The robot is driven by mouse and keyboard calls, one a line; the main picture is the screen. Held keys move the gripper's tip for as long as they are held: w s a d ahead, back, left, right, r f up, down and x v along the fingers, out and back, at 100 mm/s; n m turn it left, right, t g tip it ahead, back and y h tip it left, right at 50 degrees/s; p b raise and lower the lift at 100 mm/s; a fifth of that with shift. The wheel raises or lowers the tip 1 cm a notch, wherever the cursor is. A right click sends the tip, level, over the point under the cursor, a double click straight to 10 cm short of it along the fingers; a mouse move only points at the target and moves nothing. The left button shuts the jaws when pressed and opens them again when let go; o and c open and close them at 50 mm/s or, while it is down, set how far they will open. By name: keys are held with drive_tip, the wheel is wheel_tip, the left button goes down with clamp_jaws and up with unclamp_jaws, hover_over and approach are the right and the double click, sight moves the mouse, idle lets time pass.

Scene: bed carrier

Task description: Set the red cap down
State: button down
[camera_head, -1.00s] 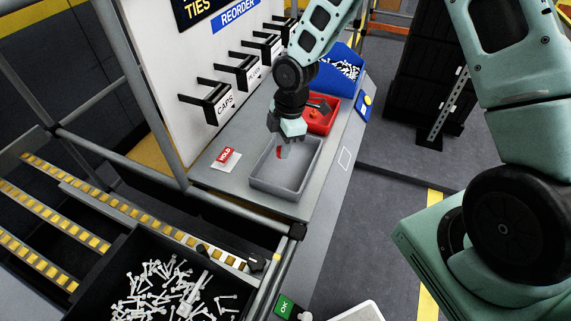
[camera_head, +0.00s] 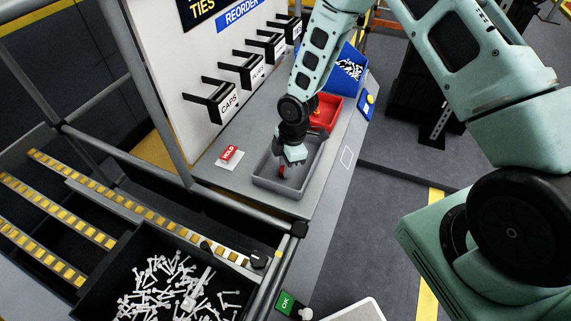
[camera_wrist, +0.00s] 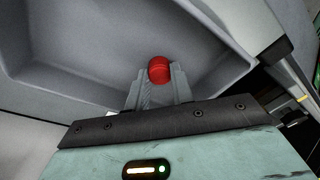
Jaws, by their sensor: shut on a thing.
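The red cap (camera_wrist: 160,68) shows between my fingertips in the wrist view, with the grey bin's floor and walls behind it. In the head view a small red part of the cap (camera_head: 283,171) shows below my gripper (camera_head: 285,168). My gripper, also in the wrist view (camera_wrist: 161,80), is shut on the cap and is inside the outline of the grey bin (camera_head: 270,184). I cannot tell whether the cap touches the bin floor. The arm hides part of the bin.
A red bin (camera_head: 330,112) and a blue bin (camera_head: 352,66) stand behind the grey bin. A red HOLD block (camera_head: 229,153) lies to its left. A black bin of white ties (camera_head: 165,285) is at the front. Hooks (camera_head: 207,103) stick out from the white board.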

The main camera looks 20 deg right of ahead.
drive_tip(key=c, duration=1.2)
unclamp_jaws()
wheel_tip(320, 180, up, 12)
drive_tip(key=d+f+b, duration=0.1)
drive_tip(key=d+b, duration=0.1)
drive_tip(key=s+a+r+m, duration=0.2)
drive_tip(key=s+r, duration=0.3)
drive_tip(key=s, duration=0.3)
drive_tip(key=s+a+r+m, duration=0.3)
drive_tip(key=s+r+m, duration=0.2)
drive_tip(key=s, duration=0.4)
drive_tip(key=s+a+r+m+h, duration=0.1)
drive_tip(key=s+a+r+m, duration=0.2)
drive_tip(key=s+r, duration=0.3)
drive_tip(key=s, duration=0.2)
drive_tip(key=shift+s+r, duration=0.35)
drive_tip(key=shift+s, duration=0.05)
drive_tip(key=shift+a, duration=0.1)
